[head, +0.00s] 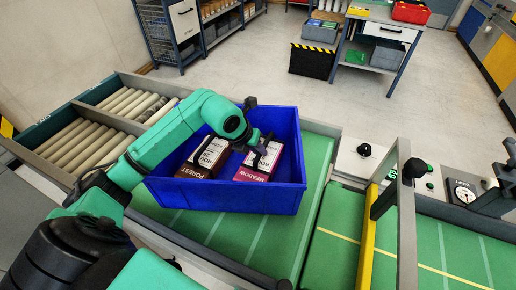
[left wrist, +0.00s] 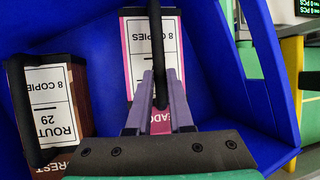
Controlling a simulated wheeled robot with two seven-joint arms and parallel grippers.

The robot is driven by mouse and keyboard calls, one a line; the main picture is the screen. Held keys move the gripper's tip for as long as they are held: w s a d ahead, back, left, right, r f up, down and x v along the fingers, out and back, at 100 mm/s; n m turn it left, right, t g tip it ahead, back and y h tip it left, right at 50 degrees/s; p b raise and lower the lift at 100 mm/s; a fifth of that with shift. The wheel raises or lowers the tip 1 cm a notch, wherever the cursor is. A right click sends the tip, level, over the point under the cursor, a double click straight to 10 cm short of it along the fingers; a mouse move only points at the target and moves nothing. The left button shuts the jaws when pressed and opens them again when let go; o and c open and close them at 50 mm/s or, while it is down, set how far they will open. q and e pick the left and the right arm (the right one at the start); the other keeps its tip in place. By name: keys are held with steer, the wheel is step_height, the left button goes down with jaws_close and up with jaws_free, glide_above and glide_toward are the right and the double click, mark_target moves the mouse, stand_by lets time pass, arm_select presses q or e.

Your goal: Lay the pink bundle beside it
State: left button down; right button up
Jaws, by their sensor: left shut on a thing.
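The pink bundle (head: 256,175), marked MEADOW with a white label, is inside the blue tote (head: 236,197). It also shows in the left wrist view (left wrist: 136,62). My left gripper (head: 262,148) reaches down into the tote and is shut on the pink bundle, with its fingers over the label. The brown bundle (head: 198,168), marked FOREST, lies to the left of the pink one with a gap between them; in the left wrist view it is at the left (left wrist: 55,105). I cannot tell whether the pink bundle touches the tote floor. My right gripper is not in view.
The tote stands on a green conveyor belt (head: 318,160). A roller section (head: 90,140) lies to the left. The tote's right wall (left wrist: 270,70) is close to the gripper.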

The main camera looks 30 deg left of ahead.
arm_select(q)
steer(key=c, duration=0.8)
jaws_free()
steer(key=b+v, duration=0.2)
steer(key=v, duration=1)
steer(key=shift+s, duration=0.15)
